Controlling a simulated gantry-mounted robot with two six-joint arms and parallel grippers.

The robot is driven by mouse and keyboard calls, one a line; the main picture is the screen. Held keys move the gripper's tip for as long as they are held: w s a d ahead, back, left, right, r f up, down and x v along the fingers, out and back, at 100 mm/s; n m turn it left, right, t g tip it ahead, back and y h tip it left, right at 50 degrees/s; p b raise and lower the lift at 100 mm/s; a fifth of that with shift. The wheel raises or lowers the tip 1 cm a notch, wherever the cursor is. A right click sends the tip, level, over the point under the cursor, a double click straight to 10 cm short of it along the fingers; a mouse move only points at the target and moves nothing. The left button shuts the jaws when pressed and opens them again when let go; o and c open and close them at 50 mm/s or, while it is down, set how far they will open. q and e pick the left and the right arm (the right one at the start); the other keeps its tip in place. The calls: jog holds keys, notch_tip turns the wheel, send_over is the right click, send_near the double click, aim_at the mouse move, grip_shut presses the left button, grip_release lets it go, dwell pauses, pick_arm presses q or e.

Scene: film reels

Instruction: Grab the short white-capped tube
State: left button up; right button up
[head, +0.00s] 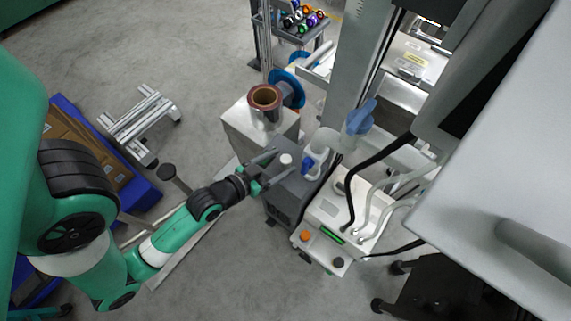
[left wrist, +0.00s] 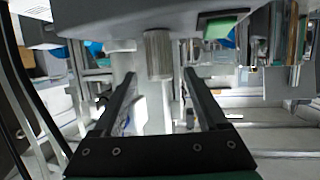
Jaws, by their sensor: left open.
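A small round white cap (head: 286,158), apparently that of the short tube, shows at the top of a dark grey box-shaped unit (head: 290,192) in the head view. The tube below the cap is hidden there. My left gripper (head: 278,166) is open, its two fingers reaching toward the cap from the left. In the left wrist view, a pale ribbed cylinder (left wrist: 158,55), likely the white cap, shows just beyond and between the open fingertips (left wrist: 160,76). I cannot tell whether a finger touches it. My right gripper is not in view.
Behind the gripper stands a metal box with a copper-coloured spool (head: 265,97) and a blue reel (head: 287,88). A clear vessel with a blue part (head: 308,164) is close right of the cap. A white control unit (head: 328,232) with hoses stands further right.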

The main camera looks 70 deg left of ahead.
pick_arm(q)
jog(key=x, duration=0.2)
jog(key=shift+w+a+f, duration=0.1)
jog(key=shift+w+a, duration=0.05)
jog(key=shift+w, duration=0.2)
jog(key=shift+s, duration=0.1)
jog(key=shift+c, duration=0.3)
grip_shut()
